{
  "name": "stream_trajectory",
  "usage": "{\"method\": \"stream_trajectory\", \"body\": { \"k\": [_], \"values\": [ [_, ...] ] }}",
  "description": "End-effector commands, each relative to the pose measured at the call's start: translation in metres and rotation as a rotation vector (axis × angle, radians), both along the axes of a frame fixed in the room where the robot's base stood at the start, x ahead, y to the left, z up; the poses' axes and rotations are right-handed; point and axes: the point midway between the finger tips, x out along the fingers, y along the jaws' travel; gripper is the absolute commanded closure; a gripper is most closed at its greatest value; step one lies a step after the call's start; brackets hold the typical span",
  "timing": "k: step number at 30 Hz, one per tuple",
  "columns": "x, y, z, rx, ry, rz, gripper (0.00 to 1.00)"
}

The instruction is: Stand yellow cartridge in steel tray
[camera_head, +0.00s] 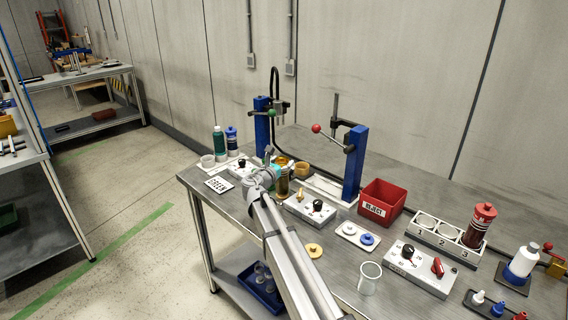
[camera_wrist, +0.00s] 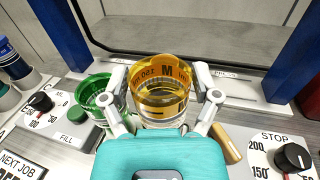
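In the head view my gripper is at the far left end of the bench, where the details are small. A pale flat plate (camera_head: 325,187) lies between the blue posts; I cannot tell whether it is the steel tray.
A green clear cup (camera_wrist: 97,92) stands close left of my gripper. A brown cylinder (camera_wrist: 227,144) and a STOP dial box (camera_wrist: 277,150) are close on the right. Blue posts (camera_head: 355,162) flank the plate. A red bin (camera_head: 382,202) stands farther right.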

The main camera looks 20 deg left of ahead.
Motion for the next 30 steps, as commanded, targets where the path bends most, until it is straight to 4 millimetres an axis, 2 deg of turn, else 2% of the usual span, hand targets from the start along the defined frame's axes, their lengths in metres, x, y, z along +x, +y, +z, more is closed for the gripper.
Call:
{"method": "stream_trajectory", "body": {
  "k": [20, 26, 30],
  "values": [
    [-0.001, 0.000, 0.003, 0.000, 0.000, 0.000, 0.00],
    [-0.023, 0.001, 0.002, 0.000, 0.000, 0.000, 0.00],
    [-0.044, 0.004, 0.002, 0.000, 0.000, 0.002, 0.00]
  ]
}}
